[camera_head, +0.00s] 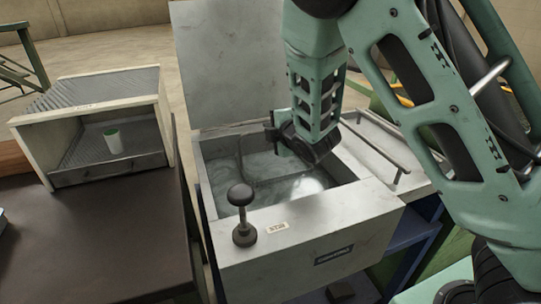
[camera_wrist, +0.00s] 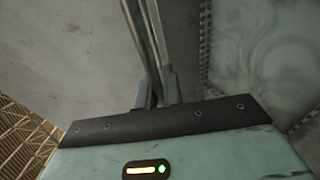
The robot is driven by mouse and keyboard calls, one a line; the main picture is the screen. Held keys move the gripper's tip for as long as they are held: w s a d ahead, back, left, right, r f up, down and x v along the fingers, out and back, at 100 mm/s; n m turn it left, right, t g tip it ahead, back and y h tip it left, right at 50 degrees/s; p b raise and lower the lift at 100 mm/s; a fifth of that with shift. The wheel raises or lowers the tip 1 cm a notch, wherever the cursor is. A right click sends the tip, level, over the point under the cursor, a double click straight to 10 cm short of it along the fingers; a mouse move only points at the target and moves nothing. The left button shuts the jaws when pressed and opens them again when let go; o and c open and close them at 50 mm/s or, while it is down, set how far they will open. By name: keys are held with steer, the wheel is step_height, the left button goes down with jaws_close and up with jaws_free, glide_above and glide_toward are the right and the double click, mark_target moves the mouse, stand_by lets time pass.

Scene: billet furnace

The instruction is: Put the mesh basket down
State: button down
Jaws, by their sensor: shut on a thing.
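My gripper (camera_head: 274,134) is low over the open tank (camera_head: 330,222), which holds a grey, shiny liquid. In the wrist view its two dark fingers (camera_wrist: 158,94) are shut on thin metal bars (camera_wrist: 147,40), which look like the handle of the mesh basket. A perforated strip runs along the right of the bars in that view. In the head view, thin dark lines show at the liquid; the basket's body is hard to make out there. I cannot tell whether it rests on anything.
A raised lid (camera_head: 218,75) stands behind the tank, and a black knob (camera_head: 241,215) rises from its front rim. A rail rack (camera_head: 375,146) lies right of it. At left, an open box (camera_head: 105,176) holding a white-green cup (camera_head: 113,141) stands on a dark table (camera_head: 100,235).

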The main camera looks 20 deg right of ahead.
glide_toward(262, 149)
steer(key=x, duration=0.4)
steer(key=shift+w+b, duration=0.1)
steer(key=shift+b, duration=0.3)
steer(key=shift+r, duration=0.1)
steer(key=c, duration=2)
jaws_free()
steer(key=o, duration=0.5)
steer(key=shift+c, duration=0.2)
